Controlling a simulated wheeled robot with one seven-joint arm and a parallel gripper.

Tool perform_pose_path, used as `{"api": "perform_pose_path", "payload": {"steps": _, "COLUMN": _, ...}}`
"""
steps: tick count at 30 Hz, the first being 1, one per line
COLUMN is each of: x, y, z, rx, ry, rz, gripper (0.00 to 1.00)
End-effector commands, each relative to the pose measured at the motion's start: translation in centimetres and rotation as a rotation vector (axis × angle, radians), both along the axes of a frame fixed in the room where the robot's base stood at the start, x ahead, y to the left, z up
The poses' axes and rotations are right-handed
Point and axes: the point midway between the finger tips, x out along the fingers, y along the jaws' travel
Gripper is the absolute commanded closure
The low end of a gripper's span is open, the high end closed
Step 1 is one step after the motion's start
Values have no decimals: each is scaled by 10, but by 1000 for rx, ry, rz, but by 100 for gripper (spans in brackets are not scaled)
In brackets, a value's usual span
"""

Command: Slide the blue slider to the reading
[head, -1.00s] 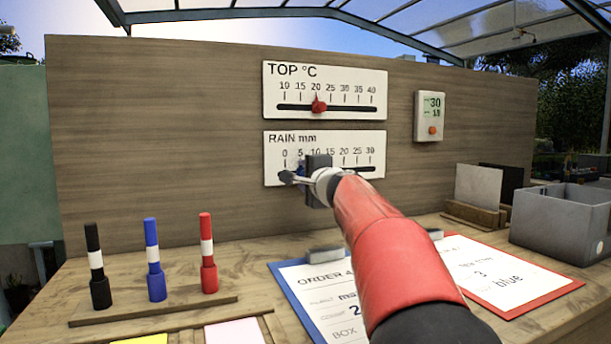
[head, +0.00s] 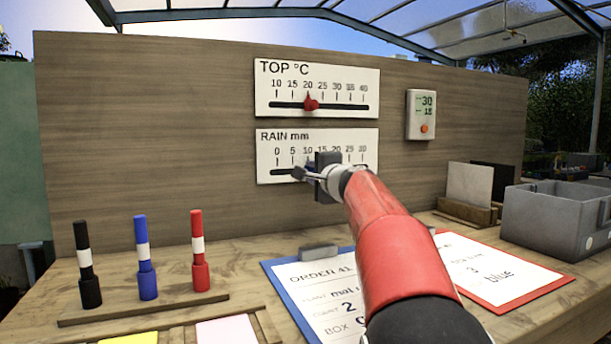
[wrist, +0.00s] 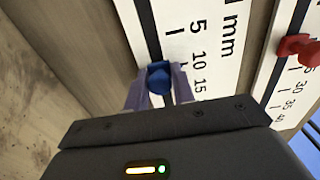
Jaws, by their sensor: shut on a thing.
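The RAIN mm scale (head: 265,165) is a white plate on the wooden board, with a dark horizontal slot under its numbers. The blue slider (wrist: 158,78) sits in that slot in the wrist view, close to the 10 mark. My gripper (wrist: 158,92) is shut on it, one finger on each side. In the head view my gripper (head: 303,174) is in front of the plate below the 10 and largely hides the slider.
The TOP °C scale (head: 340,85) is just above, with a red slider (head: 311,103) near 20. Black, blue and red markers stand in a rack (head: 150,308) at the left. Two clipboards and a grey bin (head: 545,218) are on the bench. The board left of the scales is clear.

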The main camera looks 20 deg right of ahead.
Motion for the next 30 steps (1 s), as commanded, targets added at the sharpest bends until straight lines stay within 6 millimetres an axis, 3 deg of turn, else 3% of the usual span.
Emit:
{"api": "perform_pose_path", "payload": {"steps": 3, "x": 0, "y": 0, "z": 0, "rx": 0, "ry": 1, "rz": 0, "gripper": 100}}
{"api": "perform_pose_path", "payload": {"steps": 4, "x": 0, "y": 0, "z": 0, "rx": 0, "ry": 1, "rz": 0, "gripper": 73}}
{"api": "perform_pose_path", "payload": {"steps": 8, "x": 0, "y": 0, "z": 0, "rx": 0, "ry": 1, "rz": 0, "gripper": 58}}
{"api": "perform_pose_path", "payload": {"steps": 17, "x": -3, "y": 0, "z": -1, "rx": -1, "ry": 0, "rz": -1, "gripper": 58}}
{"api": "perform_pose_path", "payload": {"steps": 30, "x": -68, "y": 0, "z": -1, "rx": -2, "ry": 0, "rz": -2, "gripper": 58}}
